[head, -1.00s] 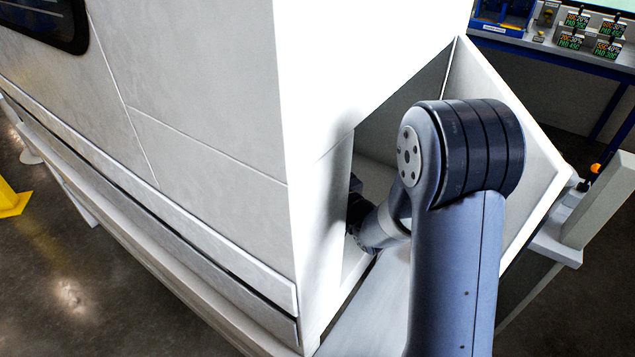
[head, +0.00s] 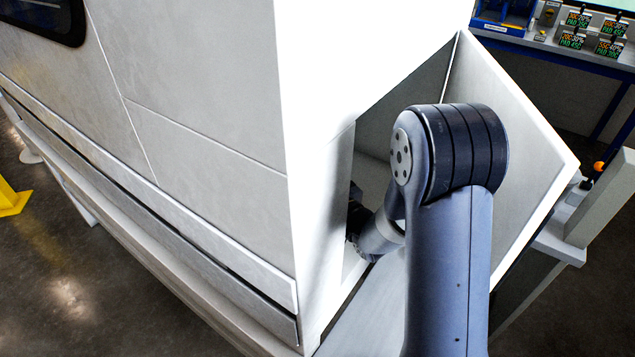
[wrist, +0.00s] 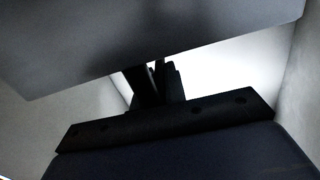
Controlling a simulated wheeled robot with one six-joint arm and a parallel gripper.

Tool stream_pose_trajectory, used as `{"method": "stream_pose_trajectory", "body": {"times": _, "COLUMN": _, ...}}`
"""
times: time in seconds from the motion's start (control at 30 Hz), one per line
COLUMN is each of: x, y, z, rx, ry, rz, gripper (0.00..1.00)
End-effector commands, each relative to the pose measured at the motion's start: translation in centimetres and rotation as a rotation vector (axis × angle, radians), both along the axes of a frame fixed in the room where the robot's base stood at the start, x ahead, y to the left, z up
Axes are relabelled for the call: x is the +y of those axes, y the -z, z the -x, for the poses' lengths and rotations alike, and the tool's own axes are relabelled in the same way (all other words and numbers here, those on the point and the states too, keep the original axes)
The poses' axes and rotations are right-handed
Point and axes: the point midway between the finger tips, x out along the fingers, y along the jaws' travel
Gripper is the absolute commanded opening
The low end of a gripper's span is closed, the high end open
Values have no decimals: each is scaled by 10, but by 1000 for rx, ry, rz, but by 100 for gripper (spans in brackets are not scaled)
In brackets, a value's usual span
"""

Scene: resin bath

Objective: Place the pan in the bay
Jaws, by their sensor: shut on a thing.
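The bay is the white-walled opening (head: 505,120) at the right of the large white machine in the head view. My arm reaches into it, and the end of my arm is partly hidden behind the near wall edge. In the wrist view, my gripper (wrist: 157,75) shows as dark fingers reaching up to a flat grey panel (wrist: 150,45) with a straight lower edge. This panel appears to be the pan, held in the fingers, though its full shape is cut off by the frame. The pan is hidden in the head view.
The machine's tall white side (head: 200,130) stands left of the opening, close to my arm. Pale walls (wrist: 300,80) flank my gripper in the wrist view. A bench with a blue frame and small labelled displays (head: 612,46) stands at the back right.

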Motion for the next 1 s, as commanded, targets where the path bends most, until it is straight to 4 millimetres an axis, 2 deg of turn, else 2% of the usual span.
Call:
{"method": "stream_pose_trajectory", "body": {"times": 0.2, "x": 0, "y": 2, "z": 0, "rx": -2, "ry": 0, "rz": 0, "gripper": 0}}
{"method": "stream_pose_trajectory", "body": {"times": 0.23, "x": 0, "y": 2, "z": 0, "rx": 0, "ry": 0, "rz": 0, "gripper": 13}}
{"method": "stream_pose_trajectory", "body": {"times": 0.5, "x": 0, "y": 3, "z": 0, "rx": 0, "ry": 0, "rz": 0, "gripper": 34}}
{"method": "stream_pose_trajectory", "body": {"times": 0.77, "x": 0, "y": 1, "z": 0, "rx": 0, "ry": 0, "rz": 0, "gripper": 34}}
{"method": "stream_pose_trajectory", "body": {"times": 1.0, "x": 0, "y": -14, "z": 0, "rx": 1, "ry": 0, "rz": -1, "gripper": 34}}
